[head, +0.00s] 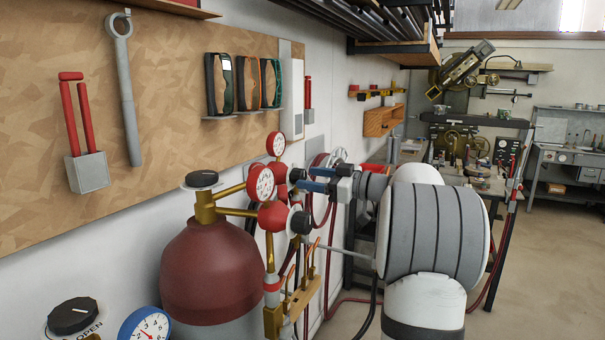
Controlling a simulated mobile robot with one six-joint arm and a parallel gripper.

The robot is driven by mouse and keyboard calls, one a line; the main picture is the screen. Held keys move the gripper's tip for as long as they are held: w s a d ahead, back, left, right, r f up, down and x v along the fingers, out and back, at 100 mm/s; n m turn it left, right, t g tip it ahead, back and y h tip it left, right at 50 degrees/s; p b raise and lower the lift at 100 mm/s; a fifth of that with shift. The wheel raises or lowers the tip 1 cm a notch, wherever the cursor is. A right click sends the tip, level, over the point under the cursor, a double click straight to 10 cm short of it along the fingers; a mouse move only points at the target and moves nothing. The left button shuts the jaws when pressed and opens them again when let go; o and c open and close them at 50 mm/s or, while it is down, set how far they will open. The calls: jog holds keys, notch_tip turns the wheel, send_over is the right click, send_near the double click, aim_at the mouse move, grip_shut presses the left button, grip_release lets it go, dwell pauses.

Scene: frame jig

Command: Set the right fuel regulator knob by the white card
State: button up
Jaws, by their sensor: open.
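A red regulator (272,214) with white-faced gauges (262,184) is joined by brass pipes to a dark red cylinder (215,268). A black knob (301,222) with a pale disc behind it faces right on the lower part. Another black knob (297,175) shows higher up, just left of my gripper. My gripper (308,180) has blue fingers and is open, its tips close to this upper knob; I cannot tell whether they touch it. A tall white panel (293,98) hangs on the wall behind; I cannot tell whether it is the card, and no writing is readable.
A black valve knob (73,315) marked OPEN and a blue gauge (145,326) stand at the lower left. Brass fittings (298,293) and red hoses hang below the regulator. A workbench (480,185) stands behind my arm. Open floor (545,260) lies at the right.

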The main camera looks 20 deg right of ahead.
aim_at(304, 177)
jog(key=shift+p+x, duration=0.3)
jog(key=shift+x, duration=1.7)
jog(key=shift+w+d, duration=0.1)
jog(key=shift+d, duration=0.05)
jog(key=shift+c, duration=0.5)
jog(key=c, duration=0.9)
